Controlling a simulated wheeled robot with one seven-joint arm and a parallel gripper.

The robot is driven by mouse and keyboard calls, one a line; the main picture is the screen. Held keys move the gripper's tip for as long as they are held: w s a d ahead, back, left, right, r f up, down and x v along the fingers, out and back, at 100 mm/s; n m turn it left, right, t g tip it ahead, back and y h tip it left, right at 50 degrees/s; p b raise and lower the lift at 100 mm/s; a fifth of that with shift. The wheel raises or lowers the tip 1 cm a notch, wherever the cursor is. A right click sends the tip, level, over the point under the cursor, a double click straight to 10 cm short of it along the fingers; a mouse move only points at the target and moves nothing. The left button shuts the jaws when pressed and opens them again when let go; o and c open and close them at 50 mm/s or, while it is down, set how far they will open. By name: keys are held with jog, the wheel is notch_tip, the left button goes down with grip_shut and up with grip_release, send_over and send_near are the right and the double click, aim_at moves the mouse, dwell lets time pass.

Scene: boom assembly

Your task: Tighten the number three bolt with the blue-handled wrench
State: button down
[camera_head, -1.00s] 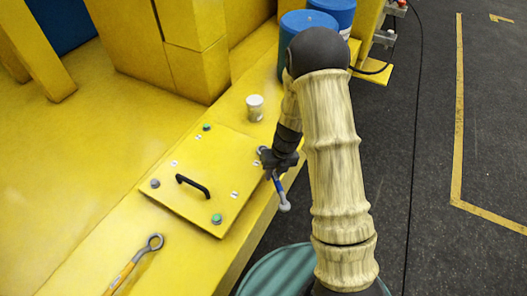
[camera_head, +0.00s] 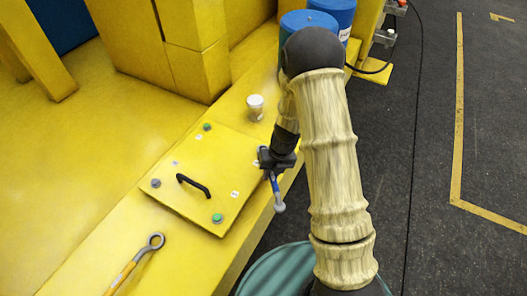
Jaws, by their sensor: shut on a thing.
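My gripper (camera_head: 272,172) is shut on the blue-handled wrench (camera_head: 279,204), over the right corner of a yellow cover plate (camera_head: 205,165). The wrench's blue handle is partly hidden in the jaws; its grey end hangs below, past the beam's edge. The plate has a green-topped bolt (camera_head: 207,126) at the far corner, another green-topped bolt (camera_head: 217,218) at the near corner and a grey bolt (camera_head: 155,183) at the left corner. The right corner is hidden behind my gripper. White labels lie beside the bolts, too small to read, so I cannot tell which is number three.
A black handle (camera_head: 193,186) stands up from the plate's middle. An orange-handled wrench (camera_head: 137,262) lies on the yellow beam at the front. A small white-lidded jar (camera_head: 255,107) stands behind the plate. Blue drums (camera_head: 335,15) stand at the back.

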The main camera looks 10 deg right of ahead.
jog(key=shift+a, duration=0.1)
jog(key=shift+a+m, duration=0.25)
jog(key=shift+m, duration=0.15)
jog(key=shift+a+p, duration=0.15)
jog(key=shift+p, duration=0.2)
jog(key=shift+a+m, duration=0.25)
jog(key=shift+m, duration=0.05)
jog(key=shift+a+m+p, duration=0.4)
dwell(0.5)
